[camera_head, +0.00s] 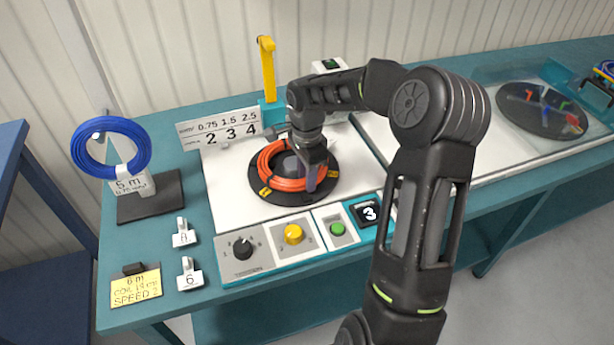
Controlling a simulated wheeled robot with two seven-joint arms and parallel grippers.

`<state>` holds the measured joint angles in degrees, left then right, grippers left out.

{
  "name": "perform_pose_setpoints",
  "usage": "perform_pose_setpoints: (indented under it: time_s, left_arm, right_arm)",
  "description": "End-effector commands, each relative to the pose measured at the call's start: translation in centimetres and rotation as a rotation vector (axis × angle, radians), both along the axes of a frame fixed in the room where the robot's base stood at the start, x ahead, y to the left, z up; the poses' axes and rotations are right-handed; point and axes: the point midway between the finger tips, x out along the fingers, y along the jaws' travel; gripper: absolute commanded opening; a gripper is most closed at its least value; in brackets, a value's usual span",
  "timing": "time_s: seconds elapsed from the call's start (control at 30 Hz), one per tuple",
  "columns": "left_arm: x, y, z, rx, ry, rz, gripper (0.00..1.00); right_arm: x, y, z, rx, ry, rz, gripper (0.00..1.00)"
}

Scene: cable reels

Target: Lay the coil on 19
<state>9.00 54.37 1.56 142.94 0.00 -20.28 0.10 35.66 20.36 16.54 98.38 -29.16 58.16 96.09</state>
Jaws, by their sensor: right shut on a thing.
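An orange coil (277,181) lies around the grey hub of a round black reel plate (286,199), which sits on a white panel. My right gripper (311,178) points down over the right side of the coil and is shut on it; the fingertips partly hide the gripped strands. A blue coil (110,124) hangs on a stand at the left, above a tag reading 5 m. No mark that clearly reads 19 by itself shows; a yellow note (136,287) has small lettering. My left gripper is not in view.
A control strip with a black knob (243,248), yellow button (293,233) and green button (337,228) lies in front. A display (369,213) shows 3. A sign (222,131) reads 2 3 4. A yellow post (267,66) stands behind. A covered dark disc (543,108) lies right.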

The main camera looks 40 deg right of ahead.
Motion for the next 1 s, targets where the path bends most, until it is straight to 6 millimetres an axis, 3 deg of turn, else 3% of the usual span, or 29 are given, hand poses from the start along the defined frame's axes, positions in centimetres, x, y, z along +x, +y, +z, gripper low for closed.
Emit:
perform_pose_setpoints:
  time_s: [0.33, 1.0]
  left_arm:
    - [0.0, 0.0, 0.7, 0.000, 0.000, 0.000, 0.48]
    - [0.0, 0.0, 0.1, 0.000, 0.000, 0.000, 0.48]
  right_arm:
    - [0.1, 0.0, 1.5, -0.001, -0.004, 0.000, 0.00]
    - [0.1, 0.0, 1.1, -0.002, -0.004, 0.001, 0.00]
